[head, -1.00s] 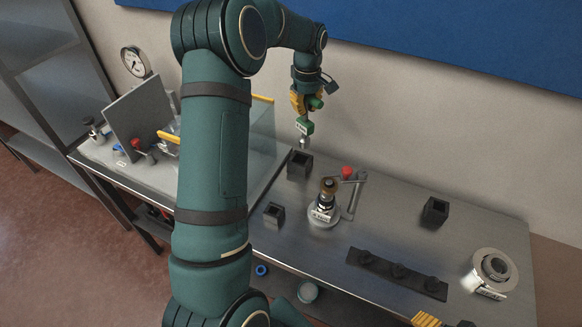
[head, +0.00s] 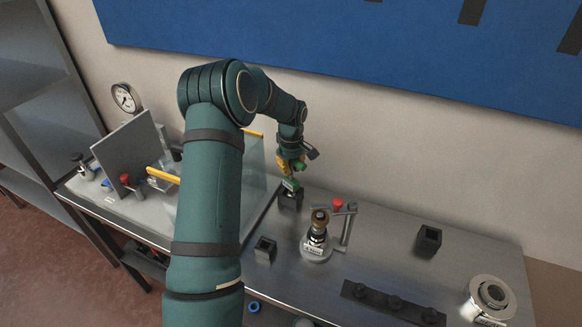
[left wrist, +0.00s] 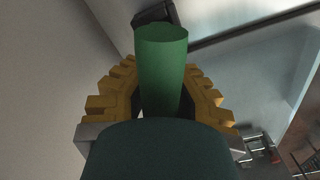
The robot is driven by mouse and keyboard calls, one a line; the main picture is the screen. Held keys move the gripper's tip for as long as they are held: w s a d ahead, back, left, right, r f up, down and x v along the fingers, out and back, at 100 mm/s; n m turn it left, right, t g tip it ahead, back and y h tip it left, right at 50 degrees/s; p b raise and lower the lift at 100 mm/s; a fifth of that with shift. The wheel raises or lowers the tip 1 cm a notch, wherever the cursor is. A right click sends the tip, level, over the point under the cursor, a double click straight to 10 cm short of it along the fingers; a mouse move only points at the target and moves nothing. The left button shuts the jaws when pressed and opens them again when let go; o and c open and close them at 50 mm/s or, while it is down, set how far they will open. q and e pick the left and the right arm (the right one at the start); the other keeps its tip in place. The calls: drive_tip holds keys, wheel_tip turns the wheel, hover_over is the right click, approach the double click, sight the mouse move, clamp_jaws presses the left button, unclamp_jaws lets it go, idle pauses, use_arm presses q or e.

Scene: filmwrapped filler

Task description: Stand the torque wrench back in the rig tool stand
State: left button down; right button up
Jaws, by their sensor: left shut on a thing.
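The torque wrench (head: 291,184) has a green handle and hangs from my left gripper (head: 290,165), its head end down. My left gripper is shut on the handle. The green handle (left wrist: 162,70) fills the middle of the left wrist view, between the yellow fingers. The rig tool stand appears to be the black square socket (head: 289,202) at the back left of the steel bench. The wrench's lower end is at or inside its mouth; how deep is hidden. My right gripper is out of view.
A second black socket (head: 265,250) stands in front, a third (head: 428,240) at the right. A rig with a red knob (head: 337,204) stands between them. A black strip (head: 393,303) and a metal ring (head: 491,297) lie farther right. A clear panel (head: 256,175) rises left.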

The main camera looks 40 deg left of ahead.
use_arm(q)
drive_tip(key=shift+f, duration=0.1)
drive_tip(key=c, duration=1.1)
unclamp_jaws()
wheel_tip(320, 180, up, 12)
drive_tip(key=shift+r, duration=0.2)
drive_tip(key=shift+s+d+f, duration=0.1)
